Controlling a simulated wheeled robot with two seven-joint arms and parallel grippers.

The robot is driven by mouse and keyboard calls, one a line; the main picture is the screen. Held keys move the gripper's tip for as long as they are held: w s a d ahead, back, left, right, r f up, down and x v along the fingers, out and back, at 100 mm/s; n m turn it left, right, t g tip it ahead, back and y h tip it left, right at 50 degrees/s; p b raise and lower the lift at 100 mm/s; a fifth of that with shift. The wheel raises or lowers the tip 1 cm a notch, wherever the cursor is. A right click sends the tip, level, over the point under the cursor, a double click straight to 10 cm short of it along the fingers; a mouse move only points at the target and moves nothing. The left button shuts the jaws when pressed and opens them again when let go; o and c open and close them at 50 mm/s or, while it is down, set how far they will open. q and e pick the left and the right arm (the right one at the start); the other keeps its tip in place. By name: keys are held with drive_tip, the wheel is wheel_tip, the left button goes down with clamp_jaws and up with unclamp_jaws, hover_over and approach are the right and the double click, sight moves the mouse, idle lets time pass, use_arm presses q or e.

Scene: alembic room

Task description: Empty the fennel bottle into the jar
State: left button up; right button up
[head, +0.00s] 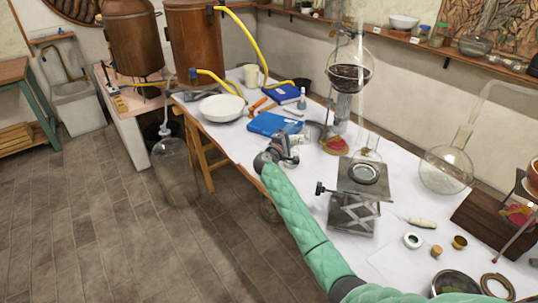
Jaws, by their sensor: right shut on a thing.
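My right arm comes in from the lower right in a green padded sleeve. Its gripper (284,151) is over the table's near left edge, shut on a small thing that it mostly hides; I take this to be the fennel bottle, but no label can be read. A large clear glass jar (175,172) stands on the floor left of the table. Another glass vessel (268,209) shows partly below the gripper, by the table edge. I cannot tell which is the task's jar. My left gripper is not in view.
The white table (225,133) bears blue books (274,124), a white bowl (221,108) and a small bottle (301,101). A lab jack (354,210), a glass column (345,75) and a round flask (446,170) stand to the right. Copper stills (197,45) stand behind.

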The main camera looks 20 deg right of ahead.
drive_tip(key=shift+r+n, duration=0.25)
drive_tip(key=shift+n, duration=0.15)
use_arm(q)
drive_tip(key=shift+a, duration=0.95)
use_arm(e)
drive_tip(key=shift+a, duration=0.1)
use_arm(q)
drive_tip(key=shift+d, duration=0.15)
